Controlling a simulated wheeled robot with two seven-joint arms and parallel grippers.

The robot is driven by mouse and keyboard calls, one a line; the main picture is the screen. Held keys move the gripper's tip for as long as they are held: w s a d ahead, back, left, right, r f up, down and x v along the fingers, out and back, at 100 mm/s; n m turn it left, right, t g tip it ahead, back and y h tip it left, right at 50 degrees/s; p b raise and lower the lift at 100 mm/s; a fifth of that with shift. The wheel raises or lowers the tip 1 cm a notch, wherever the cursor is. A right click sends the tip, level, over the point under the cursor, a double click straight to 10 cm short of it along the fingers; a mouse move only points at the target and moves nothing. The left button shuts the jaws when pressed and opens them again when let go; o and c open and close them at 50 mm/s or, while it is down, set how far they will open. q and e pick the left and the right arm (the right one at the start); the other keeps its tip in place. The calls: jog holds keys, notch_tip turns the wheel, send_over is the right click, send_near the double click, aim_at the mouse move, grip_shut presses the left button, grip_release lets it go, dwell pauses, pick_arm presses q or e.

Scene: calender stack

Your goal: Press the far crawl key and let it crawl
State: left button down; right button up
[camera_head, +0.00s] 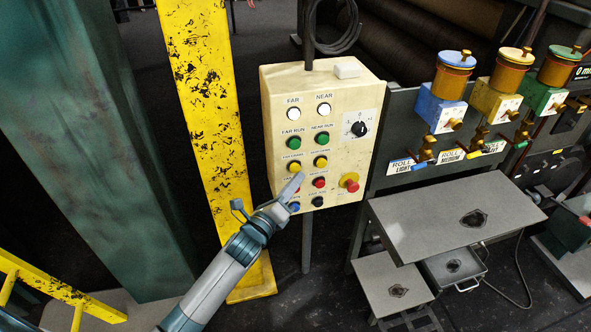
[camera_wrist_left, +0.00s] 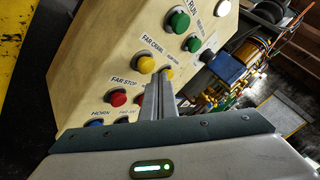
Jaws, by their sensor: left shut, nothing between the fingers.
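The cream control box (camera_head: 338,98) stands on a post, its buttons in two columns. The far crawl key (camera_head: 295,167) is a yellow button in the left column, below the green FAR RUN button (camera_head: 294,143). My left gripper (camera_head: 299,176) is shut and empty, its tip pointing up just below and right of this key. In the left wrist view, the far crawl key (camera_wrist_left: 146,64) is fully visible, upper left of the fingertips (camera_wrist_left: 158,78). The fingers partly cover the yellow near crawl button (camera_wrist_left: 167,73). I cannot tell any contact. My right gripper is out of view.
Red stop buttons, a blue button (camera_head: 295,206) and a black button (camera_head: 317,202) lie close below. A red emergency stop (camera_head: 351,184) on yellow sits to the right. A yellow post (camera_head: 215,120) rises left of the box. A grey table (camera_head: 430,215) stands at right.

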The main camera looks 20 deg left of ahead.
pick_arm(q)
jog(key=shift+w+a, duration=0.25)
jog(key=shift+w, duration=0.1)
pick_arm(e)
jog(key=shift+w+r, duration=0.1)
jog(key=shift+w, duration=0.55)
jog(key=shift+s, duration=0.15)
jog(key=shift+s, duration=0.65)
